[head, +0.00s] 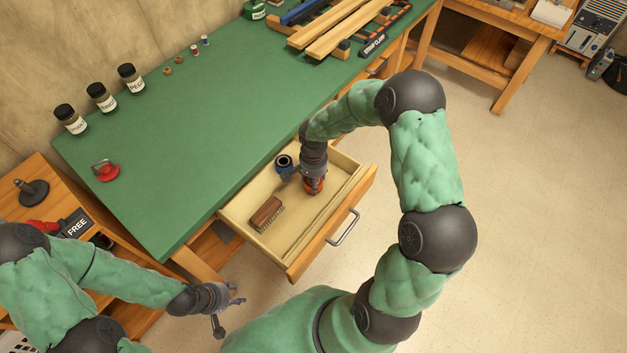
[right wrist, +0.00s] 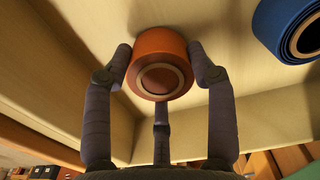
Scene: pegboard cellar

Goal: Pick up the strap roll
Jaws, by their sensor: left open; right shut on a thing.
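An orange roll (right wrist: 160,50) with a round core sits between the fingers of my right gripper (right wrist: 162,72) in the right wrist view. The fingers touch its sides and are shut on it. In the head view my right gripper (head: 314,180) reaches down into the open drawer, and the orange roll (head: 313,188) shows only partly beneath it. A dark blue roll (head: 285,162) is in the drawer just left of the gripper; it also shows in the right wrist view (right wrist: 290,25). My left gripper (head: 236,300) is open and empty, low and left of the drawer.
The drawer (head: 292,266) is pulled out under the green workbench (head: 190,165) and also holds a brown brush (head: 266,213). Its walls and the bench edge stand close around my right gripper. Jars (head: 101,97) and a red item (head: 105,171) stand on the bench.

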